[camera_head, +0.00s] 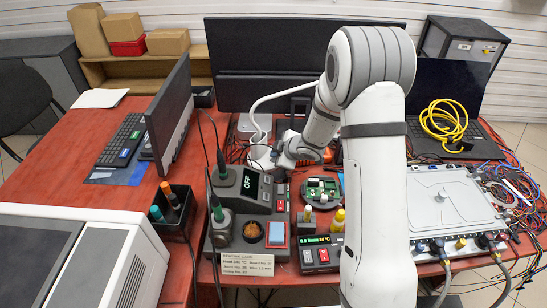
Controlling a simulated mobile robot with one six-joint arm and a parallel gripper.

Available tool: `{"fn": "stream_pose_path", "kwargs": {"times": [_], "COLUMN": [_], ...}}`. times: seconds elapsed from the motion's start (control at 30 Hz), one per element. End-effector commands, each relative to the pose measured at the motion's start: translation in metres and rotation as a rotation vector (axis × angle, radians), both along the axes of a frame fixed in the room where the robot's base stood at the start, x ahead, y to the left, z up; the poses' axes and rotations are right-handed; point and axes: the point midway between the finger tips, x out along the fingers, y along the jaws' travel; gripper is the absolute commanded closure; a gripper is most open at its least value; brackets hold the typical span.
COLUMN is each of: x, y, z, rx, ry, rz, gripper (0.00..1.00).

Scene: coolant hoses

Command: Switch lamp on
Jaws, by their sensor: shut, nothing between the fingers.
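A thin white curved tube that looks like the lamp's neck (258,101) rises behind the soldering station and bends right, where its end goes behind my arm. A whitish round part that may be the lamp's base (261,155) sits below it. My gripper (279,159) points down and left beside this round part, at its right edge. It looks shut and empty. I cannot tell whether it touches the part. The lamp's head and switch are hidden or too small to make out, and no lit lamp shows.
A soldering station (241,188) reading OFF stands just in front. A small circuit board (322,190) and a display unit (320,252) lie to its right. A metal housing (440,200) with hoses is at right. Monitors (305,60) stand behind. The red desk (75,165) is partly clear at left.

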Motion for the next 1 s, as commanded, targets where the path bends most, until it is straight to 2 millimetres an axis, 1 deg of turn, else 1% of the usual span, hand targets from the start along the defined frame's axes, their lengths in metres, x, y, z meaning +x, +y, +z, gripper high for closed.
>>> {"fn": "stream_pose_path", "kwargs": {"times": [0.03, 0.1, 0.37, 0.47, 1.0], "x": [0.000, 0.000, 0.000, 0.000, 0.000], "y": [0.000, 0.000, 0.000, 0.000, 0.000], "z": [0.005, 0.007, 0.006, 0.009, 0.062], "rx": [0.000, 0.000, 0.000, 0.000, 0.000], "ry": [0.000, 0.000, 0.000, 0.000, 0.000], "rz": [0.000, 0.000, 0.000, 0.000, 0.000], "gripper": [1.00, 1.00, 1.00, 1.00, 1.00]}}
